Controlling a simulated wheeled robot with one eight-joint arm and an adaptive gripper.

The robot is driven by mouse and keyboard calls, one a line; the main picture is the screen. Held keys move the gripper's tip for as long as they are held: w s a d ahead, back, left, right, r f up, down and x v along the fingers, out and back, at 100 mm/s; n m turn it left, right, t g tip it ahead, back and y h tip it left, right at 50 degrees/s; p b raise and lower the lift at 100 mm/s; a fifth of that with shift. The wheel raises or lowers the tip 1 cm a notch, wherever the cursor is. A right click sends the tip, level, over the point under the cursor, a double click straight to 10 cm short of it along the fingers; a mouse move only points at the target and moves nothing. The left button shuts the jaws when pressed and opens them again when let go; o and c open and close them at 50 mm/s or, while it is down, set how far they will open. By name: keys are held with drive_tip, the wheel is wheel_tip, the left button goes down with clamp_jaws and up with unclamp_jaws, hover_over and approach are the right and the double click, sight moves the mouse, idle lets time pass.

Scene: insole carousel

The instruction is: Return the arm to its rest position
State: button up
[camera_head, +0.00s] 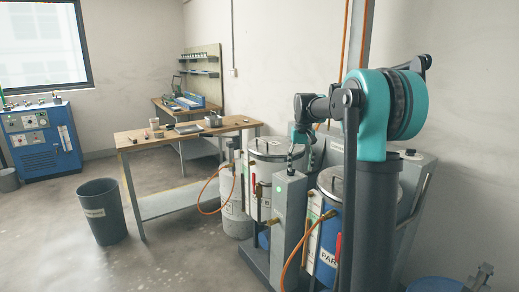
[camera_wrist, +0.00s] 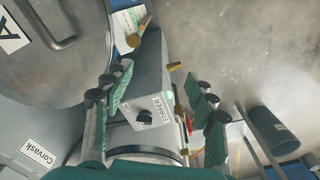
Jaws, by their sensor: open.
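My arm rises at the right of the head view and reaches left, with my gripper (camera_head: 303,148) pointing down over the grey post with a green light (camera_head: 289,200). A grey box labelled STIRRER (camera_wrist: 150,113) shows between and beyond the fingers. Nothing is visibly held. I cannot tell whether the fingers touch the box.
Lidded drums stand close by, one white (camera_head: 268,170) and one blue (camera_head: 327,235), with orange hoses (camera_head: 303,245). A wooden-topped bench (camera_head: 180,137) stands behind. A grey bin (camera_head: 101,212) and a blue machine (camera_head: 42,140) are at left. The floor (camera_head: 180,245) at front left is clear.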

drive_tip(key=s+d+f+t, duration=0.1)
drive_tip(key=s+f, duration=0.6)
drive_tip(key=s, duration=0.4)
drive_tip(key=s+d+f+t, duration=0.1)
drive_tip(key=s+f, duration=0.6)
drive_tip(key=s, duration=0.4)
drive_tip(key=s+d+f+t, duration=0.1)
drive_tip(key=s+f, duration=0.6)
drive_tip(key=s, duration=0.4)
drive_tip(key=shift+s+f+m+t, duration=0.15)
drive_tip(key=shift+s+m+t, duration=0.15)
drive_tip(key=shift+s, duration=0.1)
drive_tip(key=shift+a, duration=0.1)
